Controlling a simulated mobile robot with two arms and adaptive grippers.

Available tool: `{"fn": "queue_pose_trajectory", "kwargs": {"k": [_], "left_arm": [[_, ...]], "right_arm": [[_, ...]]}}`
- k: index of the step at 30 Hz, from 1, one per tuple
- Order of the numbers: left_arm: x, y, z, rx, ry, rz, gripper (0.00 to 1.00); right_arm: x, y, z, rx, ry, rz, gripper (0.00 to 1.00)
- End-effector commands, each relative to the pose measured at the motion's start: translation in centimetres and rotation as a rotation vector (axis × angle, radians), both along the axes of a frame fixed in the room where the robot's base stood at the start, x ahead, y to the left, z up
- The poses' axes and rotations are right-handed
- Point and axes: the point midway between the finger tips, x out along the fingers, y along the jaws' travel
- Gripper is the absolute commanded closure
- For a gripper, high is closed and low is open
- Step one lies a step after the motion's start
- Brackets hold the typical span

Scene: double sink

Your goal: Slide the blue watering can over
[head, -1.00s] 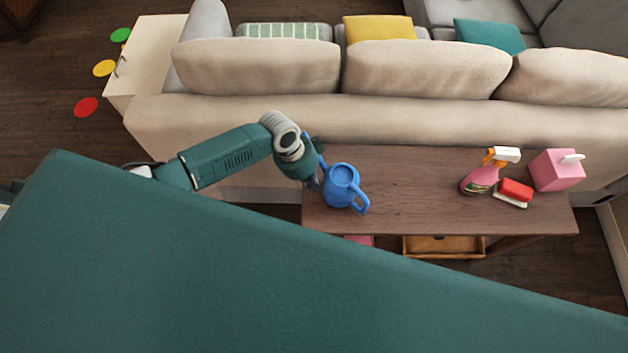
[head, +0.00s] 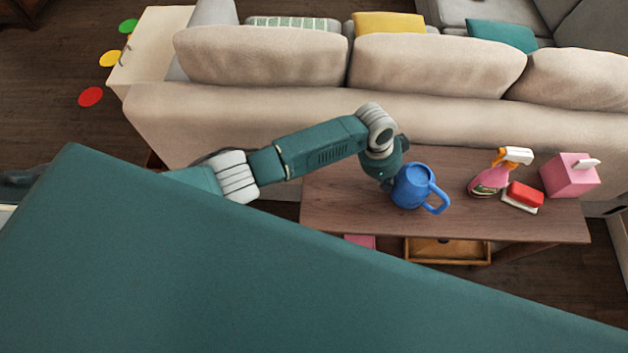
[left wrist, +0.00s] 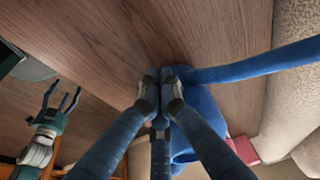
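The blue watering can (head: 412,188) stands upright on the wooden console table (head: 340,200), around its middle, with its handle toward the front right. My left gripper (head: 388,184) is at the can's left side, close against it. In the left wrist view its fingertips (left wrist: 162,78) are together, with the blue can (left wrist: 200,105) just beyond and beside them, and the spout reaching right. Whether they touch is hard to tell. My right gripper (left wrist: 62,98) shows at the left of the left wrist view, below the table, with its fingers apart and empty.
Clear tabletop separates the can from the bottle. The beige sofa back (head: 300,120) runs behind the table. A wooden tray (head: 450,252) sits below.

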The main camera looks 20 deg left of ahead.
Motion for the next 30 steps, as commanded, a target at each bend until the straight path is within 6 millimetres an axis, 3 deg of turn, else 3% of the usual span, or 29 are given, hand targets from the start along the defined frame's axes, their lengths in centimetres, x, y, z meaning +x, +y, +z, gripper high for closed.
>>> {"fn": "queue_pose_trajectory", "kwargs": {"k": [3, 7, 24, 30], "left_arm": [[0.7, -2.7, -0.3, -0.004, -0.002, -0.003, 1.00], [1.0, -3.9, -0.1, -0.002, -0.001, -0.001, 1.00], [1.0, -3.9, 0.1, 0.000, 0.000, -0.001, 1.00], [0.7, -3.1, 0.4, 0.001, 0.001, 0.002, 1.00]], "right_arm": [[0.0, 1.2, -1.7, 0.014, 0.000, -0.002, 0.33], [0.0, 1.2, -2.1, 0.013, 0.000, -0.001, 0.33], [0.0, 0.0, -1.9, 0.000, 0.000, 0.001, 0.33], [0.1, -0.7, -0.6, -0.007, -0.001, 0.001, 0.33]]}}
